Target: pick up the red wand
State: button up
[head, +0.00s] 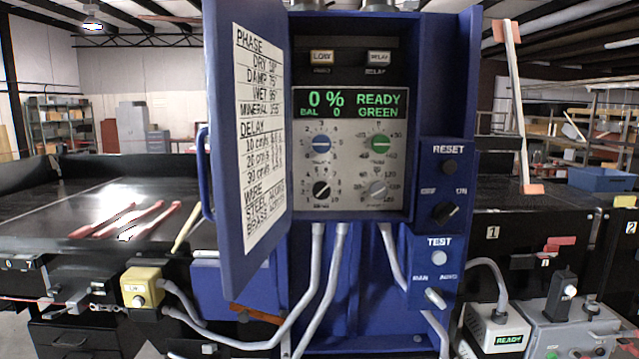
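Several thin reddish wands lie side by side on the dark conveyor belt (60,205) at the left. One red wand (102,220) is the leftmost, a second (145,213) lies beside it, and a third (163,216) is nearest the blue cabinet. They slant from lower left to upper right and look apart from one another. I cannot tell which one the task means. My gripper is not in view.
A blue control cabinet (432,60) with its door (222,100) open fills the middle. A pale yellow stick (187,228) lies by the door. A white bar with orange ends (515,100) stands upright at right. Grey boxes (575,333) sit at lower right.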

aim_at(109, 230)
jog(key=u, duration=1.25)
